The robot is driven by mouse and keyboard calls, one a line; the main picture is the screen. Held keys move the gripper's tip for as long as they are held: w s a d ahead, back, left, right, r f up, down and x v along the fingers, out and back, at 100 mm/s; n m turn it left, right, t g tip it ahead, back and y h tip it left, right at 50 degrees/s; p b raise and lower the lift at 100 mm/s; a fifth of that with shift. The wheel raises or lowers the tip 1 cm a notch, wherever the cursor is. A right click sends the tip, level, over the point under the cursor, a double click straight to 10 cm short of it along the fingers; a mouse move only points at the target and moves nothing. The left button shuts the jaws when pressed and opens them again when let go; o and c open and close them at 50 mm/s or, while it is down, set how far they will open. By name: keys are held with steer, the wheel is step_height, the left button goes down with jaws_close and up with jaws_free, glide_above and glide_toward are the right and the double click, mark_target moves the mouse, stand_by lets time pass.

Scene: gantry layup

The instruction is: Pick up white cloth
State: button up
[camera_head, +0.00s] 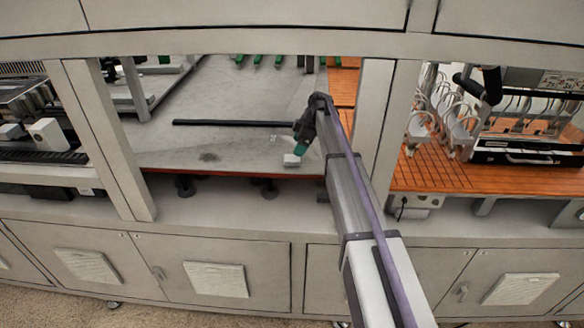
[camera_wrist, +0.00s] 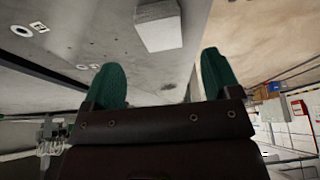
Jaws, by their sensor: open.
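A small white block-like piece, the only thing near my gripper that fits the white cloth (camera_head: 291,160), lies on the grey tabletop (camera_head: 240,110) close to its front edge. In the wrist view the white cloth (camera_wrist: 158,27) shows as a pale rectangular shape at the top, beyond the fingertips and between their lines. My gripper (camera_head: 300,146) is just above and beside it in the head view. In the wrist view my gripper (camera_wrist: 162,75) has its two green fingers wide apart with nothing between them. I cannot tell the exact gap to the cloth.
A long black bar (camera_head: 232,123) lies on the tabletop behind the gripper. Green-handled tools (camera_head: 258,60) lie at the back. A grey upright post (camera_head: 370,110) stands right of my arm. White clamp-like items (camera_head: 455,125) stand on an orange slatted surface (camera_head: 460,178) at right.

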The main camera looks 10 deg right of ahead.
mark_target(292, 158)
steer(key=shift+a+f, duration=0.2)
steer(key=shift+f, duration=0.3)
steer(key=b+x, duration=0.5)
steer(key=shift+f, duration=0.25)
steer(key=shift+r+p, duration=0.3)
steer(key=shift+c, duration=0.5)
steer(key=c, duration=0.9)
